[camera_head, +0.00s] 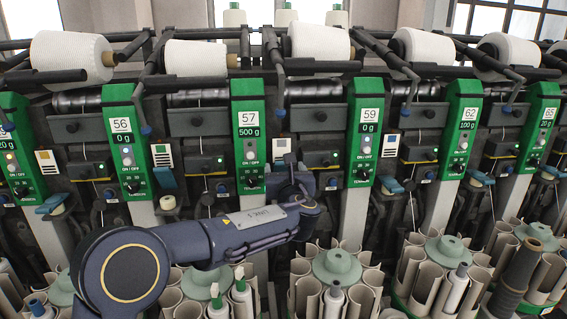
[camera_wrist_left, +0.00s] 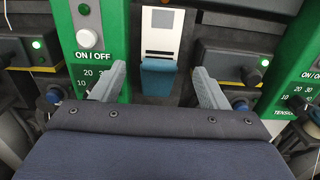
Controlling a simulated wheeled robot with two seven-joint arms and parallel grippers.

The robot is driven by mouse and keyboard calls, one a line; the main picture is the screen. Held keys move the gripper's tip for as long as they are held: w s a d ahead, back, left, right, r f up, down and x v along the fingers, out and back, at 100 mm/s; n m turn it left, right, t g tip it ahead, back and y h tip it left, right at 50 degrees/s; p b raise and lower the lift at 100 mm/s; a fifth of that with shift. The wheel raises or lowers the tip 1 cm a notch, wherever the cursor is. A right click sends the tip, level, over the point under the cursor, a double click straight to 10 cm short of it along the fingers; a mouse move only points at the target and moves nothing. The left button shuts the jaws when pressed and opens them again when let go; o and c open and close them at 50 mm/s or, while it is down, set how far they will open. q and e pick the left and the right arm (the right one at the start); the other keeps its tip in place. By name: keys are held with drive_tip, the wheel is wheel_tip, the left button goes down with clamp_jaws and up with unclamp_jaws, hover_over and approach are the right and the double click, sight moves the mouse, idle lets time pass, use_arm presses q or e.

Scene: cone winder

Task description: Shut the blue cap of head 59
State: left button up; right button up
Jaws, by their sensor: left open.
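The green panel of head 59 (camera_head: 365,135) stands right of centre in the head view, with panel 57 (camera_head: 248,135) to its left. My left gripper (camera_head: 290,170) is in front of the gap between these panels. In the left wrist view a blue cap (camera_wrist_left: 160,78) sits below a white card (camera_wrist_left: 161,32), between the two open grey fingers of my left gripper (camera_wrist_left: 159,70). The fingers look apart from the cap, one on each side. In the head view my gripper hides this cap. Its exact tilt is hard to tell. My right gripper is not in view.
Another blue cap (camera_head: 390,185) sticks out right of panel 59, and one (camera_head: 165,178) left of panel 57. Dark boxes with green lamps (camera_wrist_left: 228,60) flank the gripper. White yarn cones (camera_head: 320,42) lie above; tube magazines (camera_head: 337,265) stand below.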

sight(283, 164)
use_arm(q)
drive_tip(key=shift+w+a+p, duration=0.2)
drive_tip(key=shift+w+a, duration=0.05)
drive_tip(key=shift+w, duration=0.9)
drive_tip(key=shift+w+a+p, duration=0.15)
drive_tip(key=shift+w+a, duration=0.05)
drive_tip(key=shift+w, duration=0.9)
drive_tip(key=shift+c, duration=0.5)
